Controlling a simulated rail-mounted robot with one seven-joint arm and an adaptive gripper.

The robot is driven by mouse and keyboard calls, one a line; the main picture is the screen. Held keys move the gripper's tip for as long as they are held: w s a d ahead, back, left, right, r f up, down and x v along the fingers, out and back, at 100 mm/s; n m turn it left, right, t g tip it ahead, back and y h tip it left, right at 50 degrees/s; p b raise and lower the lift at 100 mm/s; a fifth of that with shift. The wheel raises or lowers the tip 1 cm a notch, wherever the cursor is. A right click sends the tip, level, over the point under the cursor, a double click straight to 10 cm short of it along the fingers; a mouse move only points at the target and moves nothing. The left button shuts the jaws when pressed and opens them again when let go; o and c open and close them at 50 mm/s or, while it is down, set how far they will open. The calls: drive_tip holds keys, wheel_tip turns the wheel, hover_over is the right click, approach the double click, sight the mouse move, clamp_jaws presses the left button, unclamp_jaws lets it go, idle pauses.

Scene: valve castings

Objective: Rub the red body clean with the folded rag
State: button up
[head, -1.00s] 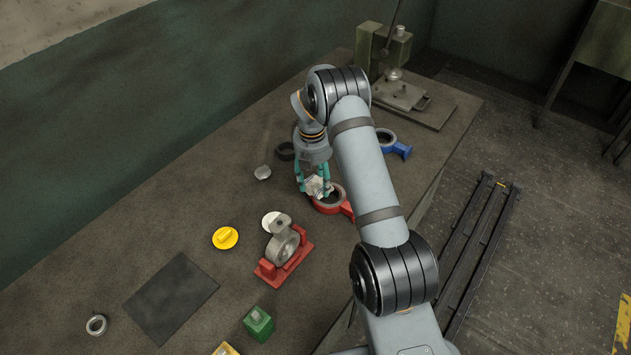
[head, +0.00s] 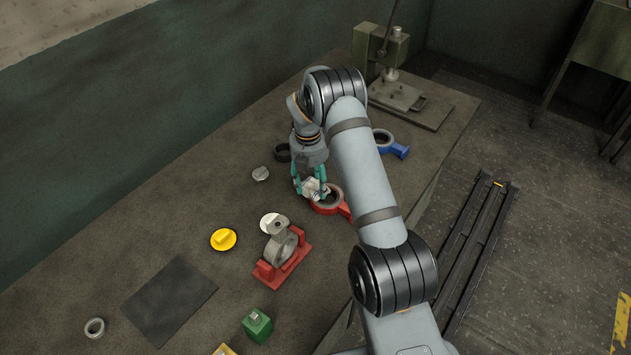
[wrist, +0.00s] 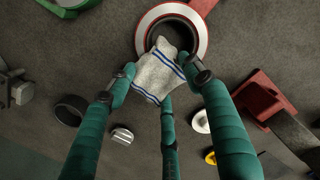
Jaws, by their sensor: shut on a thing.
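The red body (head: 329,208) is a ring with a pale rim and a red arm, lying flat on the bench. It also shows at the top of the wrist view (wrist: 203,42). My gripper (head: 312,192) is shut on the folded rag (head: 316,187), at the left edge of the ring. In the wrist view the rag (wrist: 158,74) is white with blue stripes, pinched between the teal fingers, and overlaps the ring's near rim and dark bore. I cannot tell whether it touches the rim. Part of the ring is hidden by the rag and fingers.
A red stand (head: 270,272) holding a grey casting is nearby. A yellow cap (head: 223,239), silver cap (head: 260,174), black ring (head: 282,152) and blue body (head: 386,143) lie around. A press (head: 383,45) stands behind. A dark mat (head: 170,300) lies front left.

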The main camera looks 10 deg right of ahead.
drive_tip(key=shift+d, duration=0.1)
drive_tip(key=shift+w+d, duration=0.6)
drive_tip(key=shift+d, duration=0.1)
drive_tip(key=shift+s+a, duration=0.65)
drive_tip(key=shift+a, duration=0.15)
drive_tip(key=shift+w+d, duration=0.1)
drive_tip(key=shift+d, duration=0.05)
drive_tip(key=shift+w+d+p, duration=0.35)
drive_tip(key=shift+w+d, duration=0.15)
drive_tip(key=shift+d, duration=0.2)
drive_tip(key=shift+a, duration=0.15)
drive_tip(key=shift+s+a, duration=0.55)
drive_tip(key=shift+a, duration=0.15)
